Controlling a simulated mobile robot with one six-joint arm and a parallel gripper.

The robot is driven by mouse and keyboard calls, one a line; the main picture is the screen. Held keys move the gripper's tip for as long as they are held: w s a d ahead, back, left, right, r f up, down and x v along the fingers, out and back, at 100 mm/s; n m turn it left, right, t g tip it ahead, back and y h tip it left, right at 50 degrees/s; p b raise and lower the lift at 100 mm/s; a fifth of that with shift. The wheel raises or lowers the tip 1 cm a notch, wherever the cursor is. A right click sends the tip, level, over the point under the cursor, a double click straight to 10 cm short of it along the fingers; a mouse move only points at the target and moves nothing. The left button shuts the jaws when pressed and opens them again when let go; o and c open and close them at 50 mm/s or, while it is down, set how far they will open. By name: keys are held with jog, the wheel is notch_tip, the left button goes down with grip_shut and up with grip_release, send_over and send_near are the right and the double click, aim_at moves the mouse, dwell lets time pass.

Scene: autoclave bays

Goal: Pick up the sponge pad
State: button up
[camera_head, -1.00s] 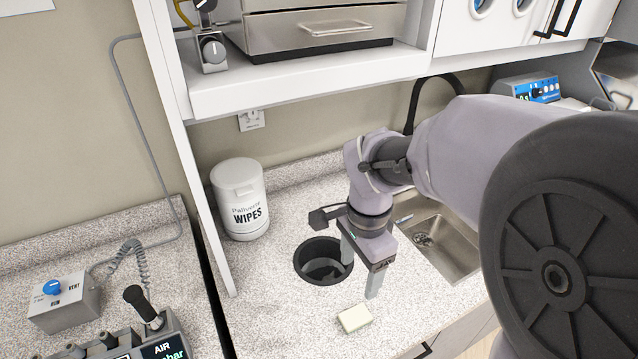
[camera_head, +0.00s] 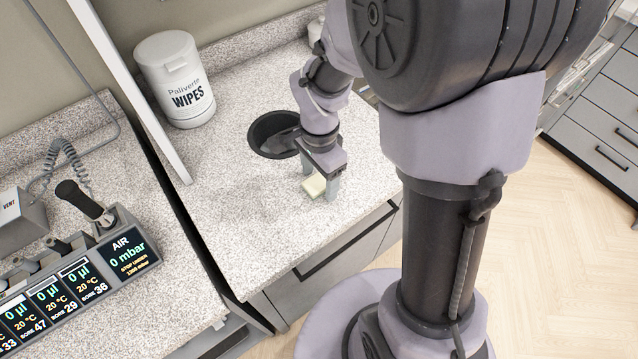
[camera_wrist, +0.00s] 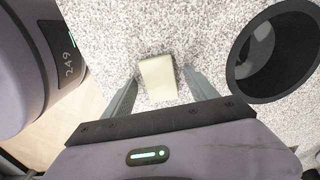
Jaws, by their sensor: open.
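The sponge pad (camera_head: 314,186) is a small pale cream-yellow block lying flat on the speckled countertop near its front edge. It also shows in the wrist view (camera_wrist: 158,78). My gripper (camera_head: 320,184) is over the pad, pointing down, with a finger on either side of it. In the wrist view my gripper (camera_wrist: 160,90) is open, and the pad sits between the two grey fingers with a gap showing near each side. I cannot tell how far the fingertips are above the counter.
A round black-rimmed hole (camera_head: 270,134) in the counter lies just behind the pad; it also shows in the wrist view (camera_wrist: 280,50). A white wipes tub (camera_head: 175,80) stands at the back left. A white upright panel (camera_head: 130,85) and an air-pressure console (camera_head: 128,250) are further left.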

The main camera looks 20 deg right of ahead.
aim_at(319, 181)
grip_shut()
jog(key=shift+r, duration=0.35)
notch_tip(319, 181, up, 3)
jog(key=shift+r+p, duration=0.2)
jog(key=shift+p, duration=0.95)
jog(key=s+d+b, duration=0.2)
jog(key=s, duration=0.5)
jog(key=s+d+r+b, duration=0.1)
jog(key=s+d+b, duration=0.2)
jog(key=s, duration=0.5)
jog(key=shift+s, duration=0.15)
